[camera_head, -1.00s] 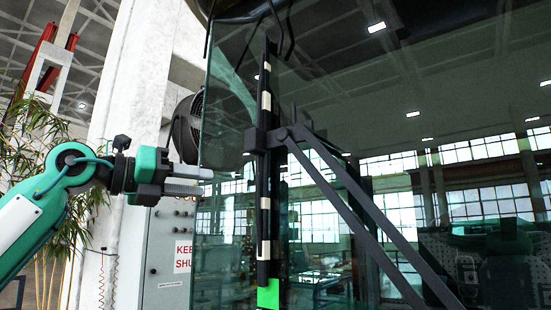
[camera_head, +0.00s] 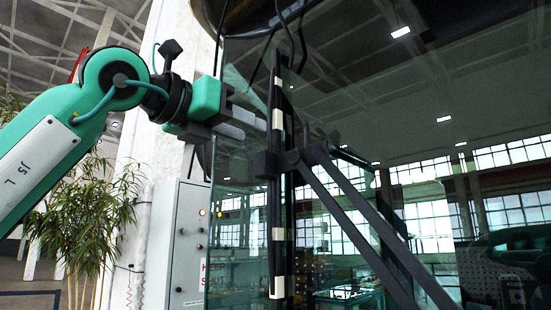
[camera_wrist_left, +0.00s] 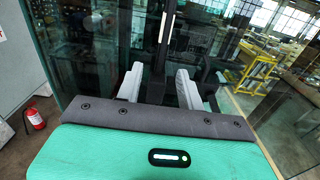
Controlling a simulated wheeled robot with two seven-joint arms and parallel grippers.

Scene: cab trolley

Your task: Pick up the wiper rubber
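The wiper rubber (camera_head: 278,205) is a long black upright strip with several cream bands, on the wiper in front of the glass. In the left wrist view, the banded strip (camera_wrist_left: 165,32) stands beyond the gap between the fingers. My left gripper (camera_head: 250,125) is level with the upper part of the strip, its fingertips pointing right towards it, just to its left in the head view. Its two grey fingers are apart and empty in the left wrist view (camera_wrist_left: 158,85). Contact with the strip cannot be told. My right gripper is not in view.
The black wiper arm (camera_head: 365,235) has two slanting rods running down right from a bracket (camera_head: 280,163) at the strip's middle. A large glass pane (camera_head: 400,110) lies behind. A grey cabinet (camera_head: 185,245) and a plant (camera_head: 85,215) stand left. A fire extinguisher (camera_wrist_left: 34,118) stands on the floor.

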